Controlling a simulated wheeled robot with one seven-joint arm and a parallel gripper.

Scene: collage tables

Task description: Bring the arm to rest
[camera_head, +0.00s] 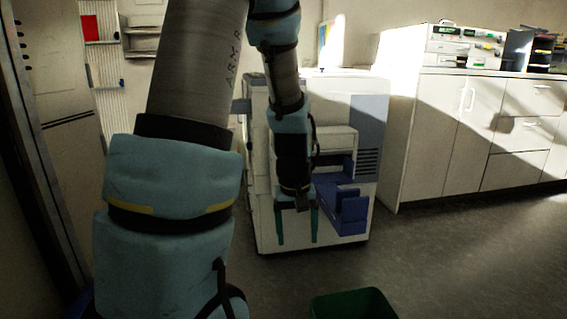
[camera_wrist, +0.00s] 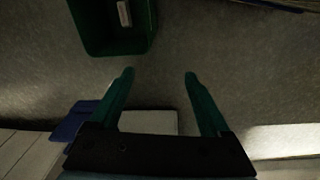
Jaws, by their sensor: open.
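My gripper (camera_head: 297,243) hangs from my bent arm in front of the white machine, its two green fingers pointing down. In the wrist view my gripper (camera_wrist: 159,75) shows its fingers spread wide apart, with nothing between their tips but the grey floor beyond. My arm crosses the left and middle of the head view and hides part of the scene behind it.
The white machine (camera_head: 262,215) with a blue tray (camera_head: 345,212) stands behind my gripper. A green bin (camera_head: 352,304) stands on the floor; it also shows in the wrist view (camera_wrist: 127,47) with a small pale item inside. White cabinets (camera_head: 433,125) line the right. Floor at lower right is clear.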

